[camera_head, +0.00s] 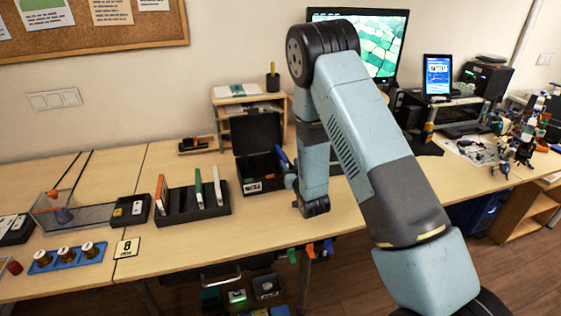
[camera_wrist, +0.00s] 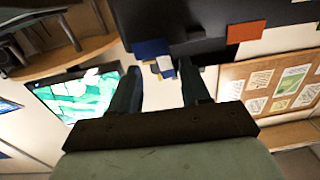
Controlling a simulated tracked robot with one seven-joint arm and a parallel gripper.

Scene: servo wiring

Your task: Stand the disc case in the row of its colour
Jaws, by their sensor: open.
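A black rack (camera_head: 190,215) on the table holds an orange disc case (camera_head: 161,194), a green disc case (camera_head: 199,188) and a white disc case (camera_head: 217,186), all standing and apart. To its right stands an open black box (camera_head: 256,134) with a NEXT label (camera_head: 253,187). A blue flat piece (camera_head: 283,155) leans at its right side. In the wrist view a blue piece (camera_wrist: 151,48) and an orange piece (camera_wrist: 246,31) show against a dark surface. In the head view my arm hides part of the box's right side.
A small black box (camera_head: 130,211), a clear tray (camera_head: 85,217), a blue spool holder (camera_head: 68,258) and a number 8 card (camera_head: 127,248) lie left of the rack. A wooden shelf (camera_head: 246,98), a monitor (camera_head: 385,45) and a tablet (camera_head: 437,75) stand behind. Bare table shows before the rack.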

